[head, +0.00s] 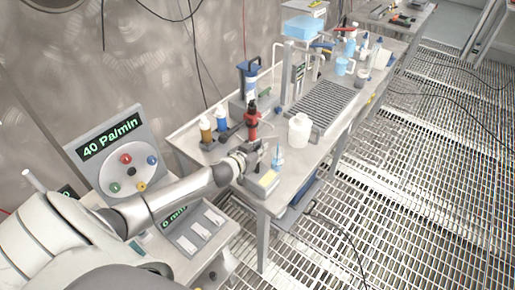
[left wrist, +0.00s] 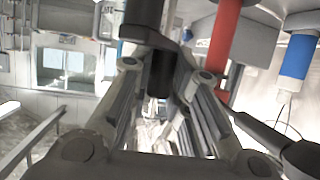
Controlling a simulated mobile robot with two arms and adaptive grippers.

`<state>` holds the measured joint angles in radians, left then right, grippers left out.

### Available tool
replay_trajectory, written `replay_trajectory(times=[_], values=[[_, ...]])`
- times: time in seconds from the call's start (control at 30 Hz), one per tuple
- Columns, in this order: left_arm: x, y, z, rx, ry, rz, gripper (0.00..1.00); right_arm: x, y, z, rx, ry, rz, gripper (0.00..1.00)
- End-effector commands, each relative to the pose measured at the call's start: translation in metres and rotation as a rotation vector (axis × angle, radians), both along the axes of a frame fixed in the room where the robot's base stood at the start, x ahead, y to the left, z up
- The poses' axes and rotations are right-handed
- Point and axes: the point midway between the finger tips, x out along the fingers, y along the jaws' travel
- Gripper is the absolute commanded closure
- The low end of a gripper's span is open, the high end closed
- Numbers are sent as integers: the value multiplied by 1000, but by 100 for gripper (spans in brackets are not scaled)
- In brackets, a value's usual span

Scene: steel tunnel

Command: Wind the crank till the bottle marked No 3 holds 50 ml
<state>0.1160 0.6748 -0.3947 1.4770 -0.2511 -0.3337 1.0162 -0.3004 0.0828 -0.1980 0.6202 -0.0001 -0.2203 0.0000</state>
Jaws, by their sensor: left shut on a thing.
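My left gripper (head: 252,154) reaches over the near part of the bench to a red upright device (head: 252,121) with a black top. In the left wrist view its fingers (left wrist: 160,92) are shut on a black crank handle (left wrist: 160,72), with the red body (left wrist: 224,45) just to the right. A white bottle (head: 299,131) stands upright right of the red device. A yellow-brown bottle (head: 206,129) and a blue one (head: 222,118) stand to its left. I cannot read a No 3 mark or any liquid level. My right gripper is not in view.
The long bench (head: 345,118) carries a grey ribbed rack (head: 322,103), blue-filled glassware (head: 342,66) and a blue stand (head: 249,80). Grating floor (head: 420,190) to the right is open, with loose black cables.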

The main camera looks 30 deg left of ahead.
Motion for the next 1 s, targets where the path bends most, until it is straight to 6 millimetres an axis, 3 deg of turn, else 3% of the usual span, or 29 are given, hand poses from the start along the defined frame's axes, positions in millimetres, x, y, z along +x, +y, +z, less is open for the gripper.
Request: replay_trajectory(times=[0.4,0.43,0.57,1.0], values=[[0,0,-2,3,1,-42,100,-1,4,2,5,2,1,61],[-1,0,-2,3,2,-42,79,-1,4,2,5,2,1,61],[0,0,-1,2,1,-42,62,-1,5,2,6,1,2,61],[-6,-1,2,0,0,-43,61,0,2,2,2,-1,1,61]])
